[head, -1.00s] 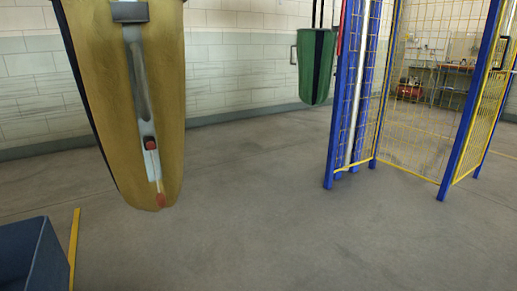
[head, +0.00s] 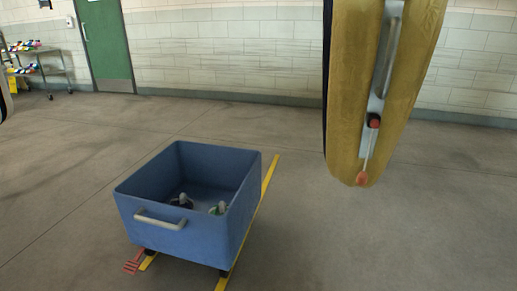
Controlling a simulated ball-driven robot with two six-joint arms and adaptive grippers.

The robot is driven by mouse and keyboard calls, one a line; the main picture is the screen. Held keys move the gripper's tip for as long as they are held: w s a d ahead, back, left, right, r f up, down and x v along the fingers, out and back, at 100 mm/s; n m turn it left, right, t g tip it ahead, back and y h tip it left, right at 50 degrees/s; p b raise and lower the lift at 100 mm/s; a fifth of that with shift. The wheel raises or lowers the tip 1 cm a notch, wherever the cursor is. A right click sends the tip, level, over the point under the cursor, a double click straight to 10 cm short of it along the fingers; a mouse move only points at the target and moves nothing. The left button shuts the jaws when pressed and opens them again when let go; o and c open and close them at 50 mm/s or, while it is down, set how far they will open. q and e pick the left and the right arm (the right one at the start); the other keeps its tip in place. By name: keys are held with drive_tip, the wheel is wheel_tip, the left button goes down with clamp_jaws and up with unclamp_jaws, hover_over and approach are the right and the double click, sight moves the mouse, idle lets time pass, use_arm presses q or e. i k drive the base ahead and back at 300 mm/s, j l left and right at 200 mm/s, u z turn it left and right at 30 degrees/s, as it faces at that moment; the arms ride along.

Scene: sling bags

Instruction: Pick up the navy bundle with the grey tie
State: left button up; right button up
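A blue wheeled bin (head: 180,238) stands on the floor left of centre, open at the top. Inside it, a small dark bundle (head: 181,203) with a pale grey top sits at the bottom; it may be navy, but it is too small to be sure. A green bundle (head: 217,210) with a pale top sits to its right. The bin's front wall hides the lower parts of both. Neither of my grippers is in view.
Yellow floor lines (head: 270,175) run by the bin. A shelf cart (head: 38,70) and green door (head: 103,45) are at the back. The floor between is clear.

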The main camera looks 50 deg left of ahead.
sight(182, 200)
drive_tip(key=u, duration=2.15)
drive_tip(key=i+j+u, duration=0.25)
drive_tip(key=i, duration=0.55)
drive_tip(key=i+u, duration=0.25)
drive_tip(key=i, duration=0.55)
